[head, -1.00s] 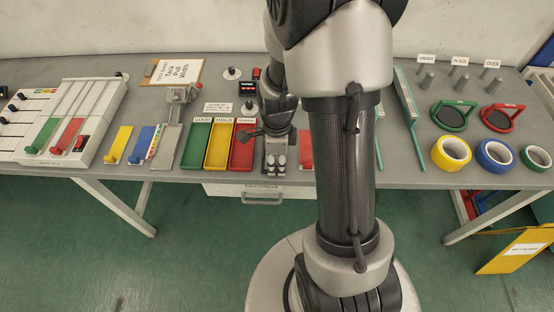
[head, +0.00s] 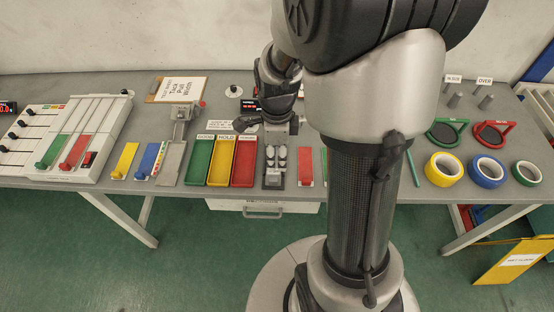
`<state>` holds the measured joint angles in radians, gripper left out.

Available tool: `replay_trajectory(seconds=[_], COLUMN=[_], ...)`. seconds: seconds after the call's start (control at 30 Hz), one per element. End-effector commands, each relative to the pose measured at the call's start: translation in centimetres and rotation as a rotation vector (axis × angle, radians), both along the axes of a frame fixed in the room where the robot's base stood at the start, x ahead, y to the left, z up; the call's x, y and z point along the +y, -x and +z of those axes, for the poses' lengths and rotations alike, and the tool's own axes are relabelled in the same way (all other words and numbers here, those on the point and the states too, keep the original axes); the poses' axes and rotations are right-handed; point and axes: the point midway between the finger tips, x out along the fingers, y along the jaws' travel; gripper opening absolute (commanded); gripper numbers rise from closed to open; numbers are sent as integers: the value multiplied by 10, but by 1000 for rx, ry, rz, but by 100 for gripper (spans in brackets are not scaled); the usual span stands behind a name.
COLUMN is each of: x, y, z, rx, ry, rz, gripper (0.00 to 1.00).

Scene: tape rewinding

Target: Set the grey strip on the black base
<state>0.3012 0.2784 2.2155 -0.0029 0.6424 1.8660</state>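My gripper (head: 268,122) is above the back middle of the bench, behind the colored trays and the roller device. Its fingertips are small and dark here, so I cannot tell whether they are apart or hold anything. A dark base (head: 274,184) carrying several silver cylinders stands just right of the red tray, in front of my gripper. A long flat grey piece (head: 171,165) lies left of the green tray, below a metal clamp stand (head: 182,114). I cannot tell whether this piece is the grey strip.
Green, yellow and red trays (head: 245,182) stand mid-bench. A red strip (head: 305,168) lies right of the dark base. Yellow and blue strips (head: 148,160) and a slider panel (head: 90,110) are at left. Tape rolls (head: 487,172) sit at right. My arm hides part of the bench.

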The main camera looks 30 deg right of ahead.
Motion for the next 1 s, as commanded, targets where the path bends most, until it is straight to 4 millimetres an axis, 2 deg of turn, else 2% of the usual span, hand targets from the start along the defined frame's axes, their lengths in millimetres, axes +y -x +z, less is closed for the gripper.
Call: replay_trajectory(seconds=[0.17, 0.27, 0.4, 0.6, 0.7, 0.8, 0.9, 1.0], x=[7, 21, 49, 84, 95, 102, 106, 107], y=[2, 9, 34, 84, 106, 122, 132, 135], z=[24, 54, 105, 155, 168, 174, 177, 177], rx=[-24, -67, -140, -211, -226, -230, -228, -227], ry=[9, 32, 98, 246, 326, 390, 430, 445], rz=[104, 330, 801, 1491, 1767, 1965, 2080, 2125], gripper=[33, 33, 33, 33, 33, 33, 33, 33])
